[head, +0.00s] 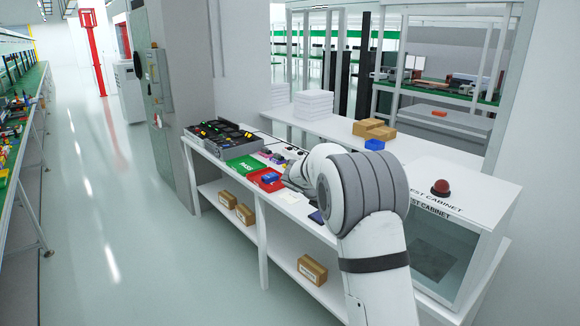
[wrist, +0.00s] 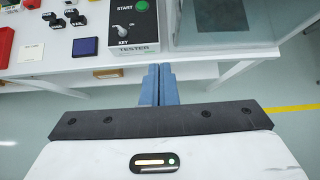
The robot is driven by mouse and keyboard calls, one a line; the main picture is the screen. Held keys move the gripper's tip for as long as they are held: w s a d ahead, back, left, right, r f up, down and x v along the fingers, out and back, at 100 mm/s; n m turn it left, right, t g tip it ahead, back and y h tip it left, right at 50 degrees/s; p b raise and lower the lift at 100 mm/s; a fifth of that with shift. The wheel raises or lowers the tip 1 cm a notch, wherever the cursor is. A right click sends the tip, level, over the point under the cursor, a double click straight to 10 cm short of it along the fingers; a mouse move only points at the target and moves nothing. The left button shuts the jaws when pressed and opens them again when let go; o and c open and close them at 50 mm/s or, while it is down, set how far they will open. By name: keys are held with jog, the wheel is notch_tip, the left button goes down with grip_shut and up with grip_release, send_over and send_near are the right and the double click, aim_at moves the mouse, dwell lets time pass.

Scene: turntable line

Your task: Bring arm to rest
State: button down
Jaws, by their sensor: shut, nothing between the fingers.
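My gripper (wrist: 159,72) shows in the wrist view, its two blue fingers together with nothing between them. The fingertips point at the front edge of the white bench (wrist: 75,72), just in front of the tester box (wrist: 133,22) with its green START button and KEY switch. I cannot tell whether they touch it. In the head view my grey and white arm is bent over the bench at the centre right, and it hides the gripper.
The test cabinet (head: 440,248) with a red button stands to the right. A red tray (head: 280,184), a green tray (head: 238,169) and a dark blue square (wrist: 85,46) lie on the bench. Boxes sit on its lower shelf. The floor (head: 110,230) at left is clear.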

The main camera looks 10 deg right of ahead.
notch_tip(320, 180, up, 12)
jog(key=a+n+t+y, duration=0.2)
jog(key=n+t, duration=0.4)
jog(key=n, duration=0.5)
jog(key=s+a+r+n+t+y, duration=0.2)
jog(key=s+a+r+n+y, duration=0.2)
jog(key=s+a+n+y, duration=0.7)
jog(key=s+d+f+n+g+h, duration=0.1)
jog(key=s+f+n+g, duration=0.2)
jog(key=s+n, duration=0.5)
jog(key=s+d+f+n+g+h, duration=0.2)
jog(key=s+f+n, duration=0.3)
jog(key=s, duration=0.8)
jog(key=s+d+f+n+g+h, duration=0.2)
jog(key=s+f+n+g, duration=0.2)
jog(key=s+n, duration=0.7)
jog(key=shift+d+f+n+g, duration=0.25)
jog(key=shift+f+n+g, duration=0.05)
jog(key=shift+n+g, duration=0.2)
